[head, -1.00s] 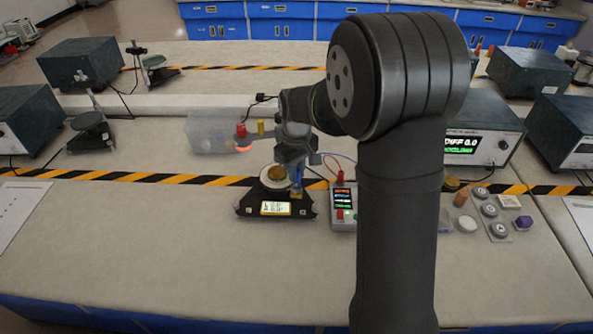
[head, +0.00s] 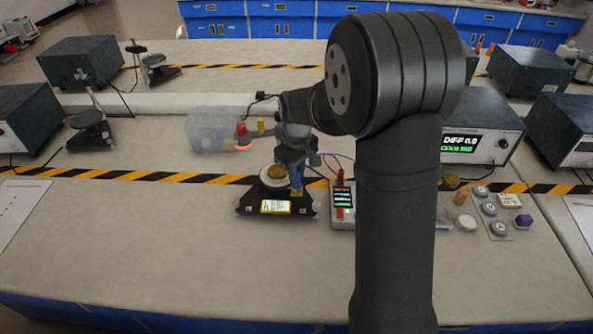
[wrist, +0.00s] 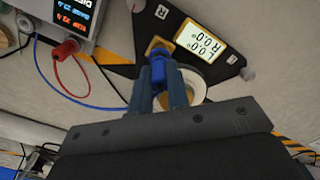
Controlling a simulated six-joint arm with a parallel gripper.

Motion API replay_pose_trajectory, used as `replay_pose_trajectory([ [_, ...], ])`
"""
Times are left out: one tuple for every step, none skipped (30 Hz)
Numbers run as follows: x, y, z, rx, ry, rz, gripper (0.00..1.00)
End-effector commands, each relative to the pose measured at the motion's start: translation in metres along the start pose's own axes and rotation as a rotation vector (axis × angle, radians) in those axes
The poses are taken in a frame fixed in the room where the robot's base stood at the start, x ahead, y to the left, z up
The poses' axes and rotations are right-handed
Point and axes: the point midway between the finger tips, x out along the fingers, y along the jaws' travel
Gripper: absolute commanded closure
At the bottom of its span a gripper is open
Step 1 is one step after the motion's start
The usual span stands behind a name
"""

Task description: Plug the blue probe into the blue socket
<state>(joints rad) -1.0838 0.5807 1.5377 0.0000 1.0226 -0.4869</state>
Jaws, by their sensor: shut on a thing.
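My gripper (wrist: 160,92) is shut on the blue probe (wrist: 158,70), which sits between the fingers in the wrist view. In the head view my gripper (head: 296,172) is over the right side of a black three-cornered base (head: 250,207). The probe points toward a small brass block (wrist: 157,45) on that base; I cannot tell whether they touch. A blue wire (wrist: 85,103) runs toward the gripper from the grey meter (head: 342,217). A red plug (wrist: 65,48) with a red wire stands at the meter. I cannot make out the blue socket.
The base carries a lit display (wrist: 207,40) and a pale round disc (wrist: 195,84). A clear box (head: 208,130) stands behind to the left. Round weights (head: 488,208) and a purple piece (head: 523,221) lie right of my arm. The front bench is clear.

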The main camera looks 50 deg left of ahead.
Motion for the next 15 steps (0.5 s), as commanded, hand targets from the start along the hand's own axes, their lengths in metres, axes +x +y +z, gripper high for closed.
replay_pose_trajectory([
  [0.0008, 0.0, 0.0001, 0.0, 0.0, 0.0, 1.0],
  [0.0011, 0.0, 0.0001, 0.0, 0.0, 0.0, 1.0],
  [0.0017, 0.0, 0.0001, 0.0, 0.0, 0.0, 1.0],
  [0.002, -0.0001, 0.0001, 0.0, 0.0, 0.0, 1.0],
  [0.0024, 0.0, 0.0001, 0.0, -0.001, 0.0, 1.0],
  [0.0029, 0.0, 0.0001, 0.0, -0.001, 0.0, 1.0],
  [0.0033, -0.0001, 0.0001, 0.0, -0.001, 0.0, 1.0],
  [0.0036, 0.0, 0.0001, 0.0, -0.001, 0.0, 1.0],
  [0.0041, 0.0, 0.0001, 0.0, -0.001, 0.0, 1.0],
  [0.0045, -0.0001, 0.0, 0.0, 0.0, 0.0, 1.0],
  [0.0049, 0.0, 0.0001, 0.0, 0.0, 0.0, 1.0],
  [0.0054, 0.0, 0.0, 0.0, 0.0, 0.0, 1.0],
  [0.0057, 0.0, 0.0, 0.0, 0.0, 0.0, 1.0],
  [0.0061, 0.0, 0.0, 0.0, 0.0, 0.0, 1.0],
  [0.0066, 0.0, 0.0, 0.0, 0.0, 0.0, 1.0],
])
